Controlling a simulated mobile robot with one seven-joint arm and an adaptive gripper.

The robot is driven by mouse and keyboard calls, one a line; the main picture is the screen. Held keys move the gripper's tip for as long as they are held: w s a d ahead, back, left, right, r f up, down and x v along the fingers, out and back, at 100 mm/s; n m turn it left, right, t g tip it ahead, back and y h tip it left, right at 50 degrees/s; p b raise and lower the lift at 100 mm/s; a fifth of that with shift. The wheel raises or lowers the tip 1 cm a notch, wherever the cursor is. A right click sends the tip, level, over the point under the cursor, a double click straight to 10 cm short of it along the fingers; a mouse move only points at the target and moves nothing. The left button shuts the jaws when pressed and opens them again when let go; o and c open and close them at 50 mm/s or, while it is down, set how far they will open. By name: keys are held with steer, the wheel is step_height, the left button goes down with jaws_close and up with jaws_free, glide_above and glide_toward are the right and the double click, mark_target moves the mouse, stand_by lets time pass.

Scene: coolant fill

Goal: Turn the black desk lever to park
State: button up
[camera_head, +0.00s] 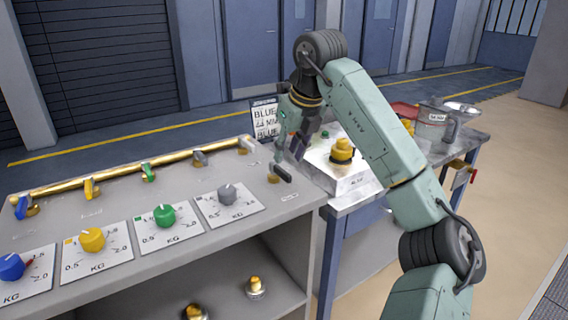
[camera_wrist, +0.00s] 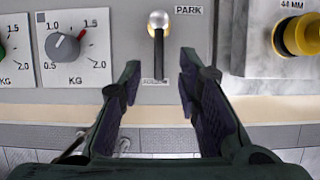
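The black desk lever (camera_wrist: 158,50) is a dark bar on a rounded metal pivot. In the wrist view it points down the picture from the pivot, toward a small label whose text is hard to read. The PARK label (camera_wrist: 189,10) is to the right of the pivot. In the head view the lever (camera_head: 282,172) is at the desk's right end. My gripper (camera_wrist: 160,72) is open and empty; its fingertips lie left and right of the lever's free end in the wrist view, with gaps on both sides. My gripper (camera_head: 291,140) appears above the lever in the head view.
A grey dial (camera_wrist: 62,47) is left of the lever; green, yellow and blue dials lie farther left. A yellow-and-black knob (camera_head: 342,151) stands on a metal block to the right. A brass pipe (camera_head: 125,177) with several small valve handles runs along the desk's back.

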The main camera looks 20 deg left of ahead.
mark_target(282, 169)
steer(key=p+x, duration=0.1)
steer(key=x, duration=0.5)
steer(key=shift+a+r, duration=0.1)
steer(key=shift+c, duration=0.3)
jaws_close()
stand_by(0.4)
